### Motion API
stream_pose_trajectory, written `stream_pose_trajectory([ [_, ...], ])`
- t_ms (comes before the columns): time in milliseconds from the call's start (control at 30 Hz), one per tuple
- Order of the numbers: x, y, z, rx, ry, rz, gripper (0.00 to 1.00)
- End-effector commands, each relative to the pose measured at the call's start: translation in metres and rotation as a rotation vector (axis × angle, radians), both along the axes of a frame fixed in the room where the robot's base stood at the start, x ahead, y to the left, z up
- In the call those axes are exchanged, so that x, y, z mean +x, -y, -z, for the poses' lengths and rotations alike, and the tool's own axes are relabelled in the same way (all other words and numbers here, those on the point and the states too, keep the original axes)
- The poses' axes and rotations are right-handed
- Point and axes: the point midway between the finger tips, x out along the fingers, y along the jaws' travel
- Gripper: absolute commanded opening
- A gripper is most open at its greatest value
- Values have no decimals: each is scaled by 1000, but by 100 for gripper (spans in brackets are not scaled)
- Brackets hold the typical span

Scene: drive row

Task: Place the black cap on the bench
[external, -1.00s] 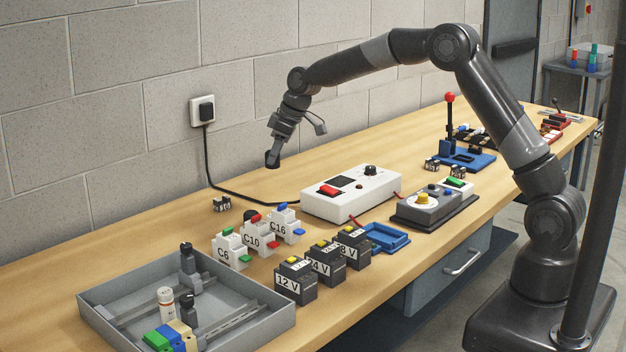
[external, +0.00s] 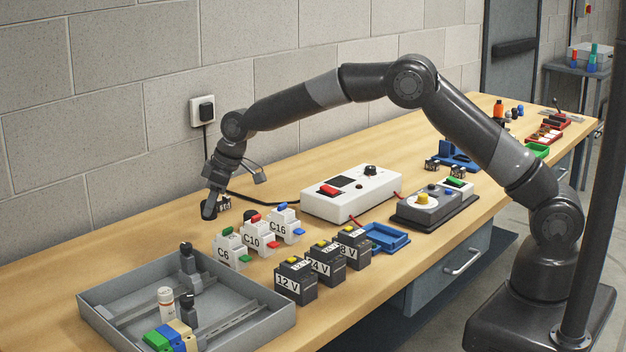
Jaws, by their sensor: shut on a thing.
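My gripper (external: 214,198) points down over the back of the bench, near the wall, and is shut on the black cap (external: 209,211). The cap is a small dark cylinder at the fingertips, partly hidden by them. I cannot tell whether it touches the bench or hangs just above it. The wooden bench (external: 130,238) runs from the lower left to the upper right, with bare wood left of the cap.
White breakers (external: 230,250), black power blocks (external: 296,282) and a grey tray (external: 110,307) stand in front. A white box (external: 350,195) and a black cable (external: 260,197) lie to the right.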

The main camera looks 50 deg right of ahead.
Motion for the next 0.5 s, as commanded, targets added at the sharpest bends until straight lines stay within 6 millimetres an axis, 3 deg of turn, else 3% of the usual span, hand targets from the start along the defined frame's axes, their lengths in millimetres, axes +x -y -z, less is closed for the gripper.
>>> stream_pose_trajectory([
  [167,1,-7,8,0,-1,1,13],
  [400,1,-6,41,-1,0,1,13],
  [500,1,-6,44,0,0,1,13],
])
